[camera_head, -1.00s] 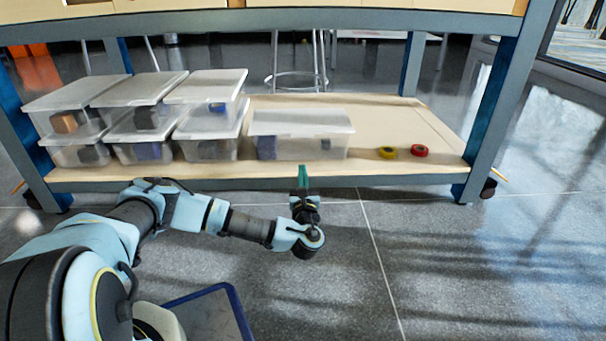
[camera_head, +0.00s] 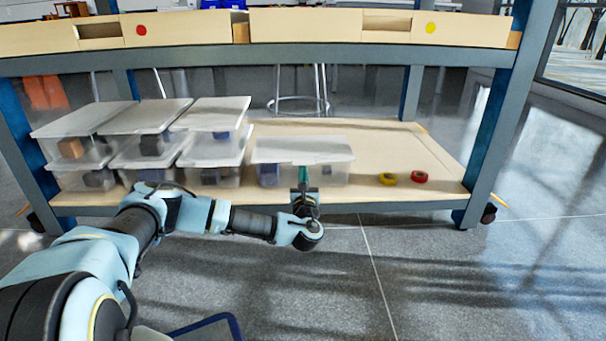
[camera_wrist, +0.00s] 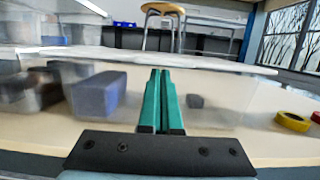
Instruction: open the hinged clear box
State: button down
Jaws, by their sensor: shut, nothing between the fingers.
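The hinged clear box (camera_head: 325,175) stands alone at the middle of the lower shelf, its whitish lid (camera_head: 300,150) down. Through its clear wall I see a blue block and a small dark thing. It also fills much of the wrist view (camera_wrist: 225,98), with the lid's front edge (camera_wrist: 215,64) running across. My gripper (camera_head: 303,168) has green fingers pressed together with nothing between them. It is in front of the box's front wall, tips close under the lid's front edge. In the wrist view the fingertips (camera_wrist: 161,72) overlap that edge; I cannot tell whether they touch it.
Several other lidded clear boxes (camera_head: 215,175) are stacked left of it. A yellow tape roll (camera_head: 388,179) and a red one (camera_head: 419,176) lie to the right on the bare shelf (camera_head: 385,145). The bench's upper beam (camera_head: 300,60) and drawers run above.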

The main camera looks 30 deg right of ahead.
notch_tip(320, 180, up, 2)
jog(key=p, duration=0.3)
jog(key=shift+r+g, duration=0.15)
jog(key=shift+g, duration=0.25)
jog(key=r+g+p, duration=0.1)
jog(key=r+p, duration=0.2)
jog(key=p, duration=0.1)
jog(key=w+r+g+y+p, duration=0.1)
jog(key=r+p, duration=0.2)
jog(key=p, duration=0.2)
jog(key=r+g+y+p, duration=0.1)
jog(key=r+g+p, duration=0.1)
jog(key=r+p, duration=0.2)
jog(key=shift+w+d+p, duration=0.25)
jog(key=shift+d+p, duration=0.1)
jog(key=shift+p, duration=0.2)
jog(key=w+d+r+p, duration=0.2)
jog(key=w+r+p, duration=0.3)
jog(key=r, duration=0.2)
jog(key=shift+w+d+r+g, duration=0.25)
jog(key=shift+w+d+g, duration=0.05)
jog(key=shift+g, duration=0.1)
